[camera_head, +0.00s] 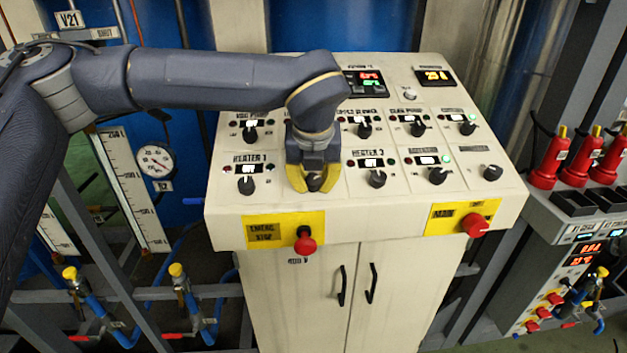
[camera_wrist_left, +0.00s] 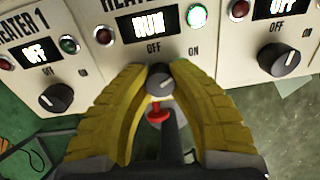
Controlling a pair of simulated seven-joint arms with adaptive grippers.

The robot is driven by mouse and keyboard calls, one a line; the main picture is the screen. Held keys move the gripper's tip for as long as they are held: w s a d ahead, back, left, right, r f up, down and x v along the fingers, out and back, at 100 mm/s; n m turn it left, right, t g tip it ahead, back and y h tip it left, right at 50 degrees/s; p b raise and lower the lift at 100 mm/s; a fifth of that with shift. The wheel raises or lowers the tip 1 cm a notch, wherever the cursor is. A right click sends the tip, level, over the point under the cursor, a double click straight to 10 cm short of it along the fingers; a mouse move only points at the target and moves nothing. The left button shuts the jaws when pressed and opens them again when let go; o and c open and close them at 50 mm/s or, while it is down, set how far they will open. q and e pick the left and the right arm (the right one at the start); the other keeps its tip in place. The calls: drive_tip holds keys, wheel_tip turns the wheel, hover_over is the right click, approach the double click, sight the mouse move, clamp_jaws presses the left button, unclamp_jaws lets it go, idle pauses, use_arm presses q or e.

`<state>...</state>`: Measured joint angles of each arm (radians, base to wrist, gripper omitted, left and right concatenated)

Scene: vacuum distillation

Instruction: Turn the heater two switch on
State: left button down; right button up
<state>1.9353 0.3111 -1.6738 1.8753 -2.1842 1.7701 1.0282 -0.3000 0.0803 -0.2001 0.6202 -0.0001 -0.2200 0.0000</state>
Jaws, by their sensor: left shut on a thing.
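The heater two switch is a black round knob (camera_wrist_left: 160,82) between the OFF and ON marks, below a panel whose label is partly cut off in the left wrist view. Its display (camera_wrist_left: 149,25) reads RUN, and the green lamp (camera_wrist_left: 196,15) beside it is lit; the red lamp (camera_wrist_left: 104,35) is dark. My left gripper (camera_head: 314,184) reaches down from above, its yellow fingers closed on both sides of the knob. The knob's pointer is small and partly hidden between the fingers. My right gripper is not in view.
The heater 1 knob (camera_head: 246,186) is close on the left, its display reading OFF. The heater 3 knob (camera_head: 377,179) is close on the right. A red emergency stop button (camera_head: 305,245) sticks out below the gripper. A red main knob (camera_head: 474,225) sits at lower right.

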use_arm(q)
drive_tip(key=c, duration=1)
unclamp_jaws()
drive_tip(key=shift+c, duration=0.2)
drive_tip(key=v, duration=1.2)
